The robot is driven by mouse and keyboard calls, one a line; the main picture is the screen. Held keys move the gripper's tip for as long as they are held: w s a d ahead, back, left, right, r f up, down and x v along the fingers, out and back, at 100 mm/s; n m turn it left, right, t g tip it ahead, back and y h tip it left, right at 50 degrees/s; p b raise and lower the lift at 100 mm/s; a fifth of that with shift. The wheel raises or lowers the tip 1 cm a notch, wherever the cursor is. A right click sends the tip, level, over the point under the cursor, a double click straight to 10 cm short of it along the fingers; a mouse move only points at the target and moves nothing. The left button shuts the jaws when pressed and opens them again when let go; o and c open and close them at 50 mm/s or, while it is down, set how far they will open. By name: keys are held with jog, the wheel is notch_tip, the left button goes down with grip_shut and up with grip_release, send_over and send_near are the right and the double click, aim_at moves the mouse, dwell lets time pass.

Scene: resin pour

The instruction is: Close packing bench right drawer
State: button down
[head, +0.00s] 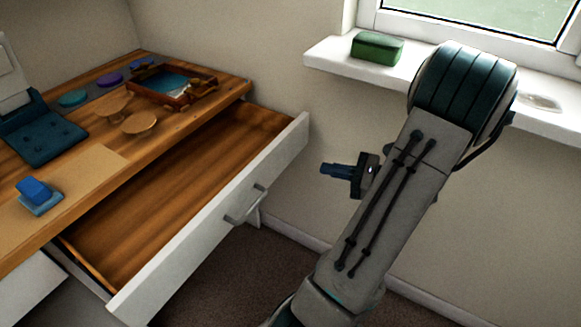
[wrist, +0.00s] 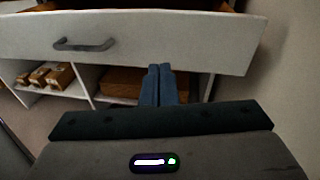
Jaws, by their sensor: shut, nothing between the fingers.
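The packing bench right drawer (head: 216,213) is pulled well out and looks empty, with a white front and a grey bar handle (head: 246,205). In the wrist view the drawer front (wrist: 200,38) spans the upper part, with the handle (wrist: 84,45) left of centre. My gripper (head: 328,170) is shut and empty, to the right of the drawer front and apart from it in the head view.
A green box (head: 377,46) sits on the windowsill. Shelves below hold wooden boxes (wrist: 59,76). Floor beside the drawer looks clear.

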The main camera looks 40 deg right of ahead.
aim_at(289, 151)
jog(key=s+d+f+m+t+h+b, duration=0.1)
jog(key=d+f+m+t+h, duration=0.1)
jog(key=d+f+m, duration=0.15)
jog(key=shift+n, duration=0.35)
jog(key=b+x, duration=0.1)
jog(key=x, duration=0.3)
jog(key=b+x, duration=0.1)
jog(key=x, duration=0.4)
jog(key=b+x, duration=0.2)
jog(key=x, duration=0.2)
jog(key=shift+w+d+r, duration=0.25)
jog(key=shift+w, duration=0.05)
